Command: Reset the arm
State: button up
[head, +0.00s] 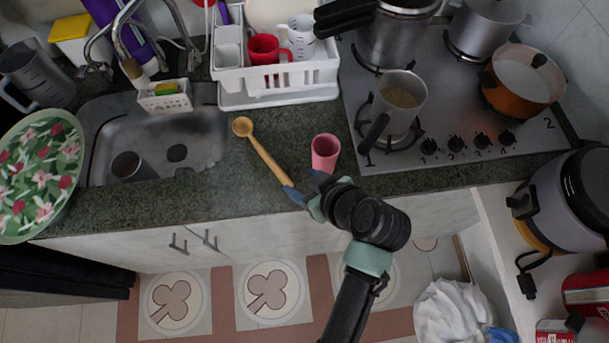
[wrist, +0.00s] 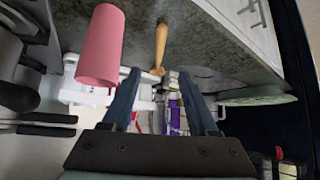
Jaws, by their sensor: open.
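My gripper (head: 303,186) is at the front edge of the counter, with its two blue fingers apart. In the wrist view the fingers (wrist: 159,73) are spread with nothing held between them. A wooden spoon (head: 266,154) lies on the counter, its handle end close to my gripper in the head view; whether they touch cannot be told. The spoon also shows beyond the fingertips in the wrist view (wrist: 161,45). A pink cup (head: 325,153) stands on the counter just behind my gripper; it looks large at the left of the wrist view (wrist: 100,45).
A sink (head: 205,135) is at the left, with a green floral plate (head: 45,165) beside it. A white rack (head: 285,95) with cups stands behind the spoon. The stove (head: 450,150) with several pots is at the right. Open floor lies in front of the cabinets.

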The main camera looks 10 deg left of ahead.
jog(key=w+d+r+m+t+h, duration=0.1)
jog(key=w+r+t, duration=0.25)
jog(key=r, duration=0.75)
jog(key=w+d+r+m+t+h, duration=0.25)
jog(key=w+r, duration=0.25)
jog(key=r, duration=0.5)
jog(key=w+r+m+t, duration=0.1)
jog(key=w+r+t, duration=0.3)
jog(key=r, duration=0.7)
jog(key=s+r+m+t+h, duration=0.1)
jog(key=s+r+t, duration=0.2)
jog(key=r, duration=0.7)
jog(key=s+r+m+t+h, duration=0.1)
jog(key=s+r+t, duration=0.3)
jog(key=r, duration=0.6)
jog(key=s+r+m+t+h, duration=0.1)
jog(key=s+r+t, duration=0.3)
jog(key=r, duration=0.6)
jog(key=s+m, duration=0.1)
jog(key=s, duration=0.1)
jog(key=shift+s+d+r+m, duration=0.15)
jog(key=shift+s+d+m, duration=0.15)
jog(key=shift+d+m, duration=0.05)
